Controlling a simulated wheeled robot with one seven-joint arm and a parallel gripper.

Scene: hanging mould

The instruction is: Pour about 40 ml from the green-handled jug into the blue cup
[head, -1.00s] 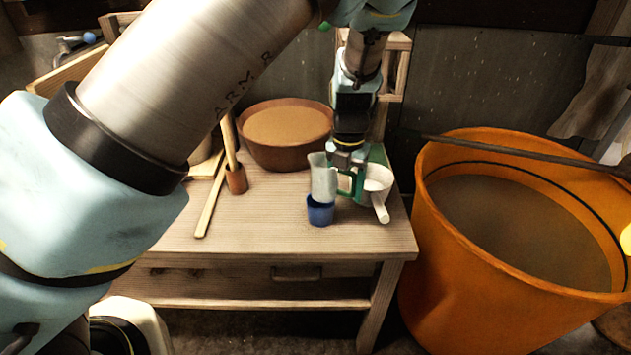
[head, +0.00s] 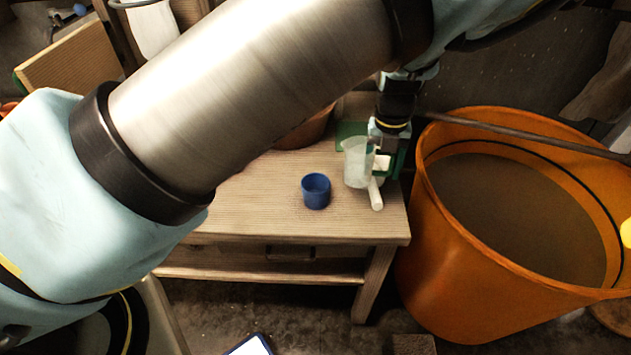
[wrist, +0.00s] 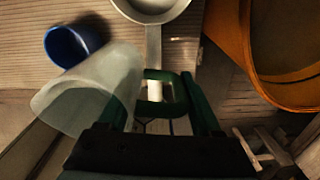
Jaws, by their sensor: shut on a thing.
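The jug (head: 357,164) is translucent and pale, with a green handle (wrist: 164,91) that shows in the wrist view. My gripper (head: 383,148) is shut on this handle. The jug is held in front of my gripper near the right side of the table, and it looks close to upright in the head view. The blue cup (head: 316,191) stands upright on the table, left of the jug and apart from it. In the wrist view the blue cup (wrist: 75,44) is at upper left, beyond the jug's rim. The level inside the jug cannot be made out.
A brown bowl (head: 305,133) is partly hidden behind my arm.

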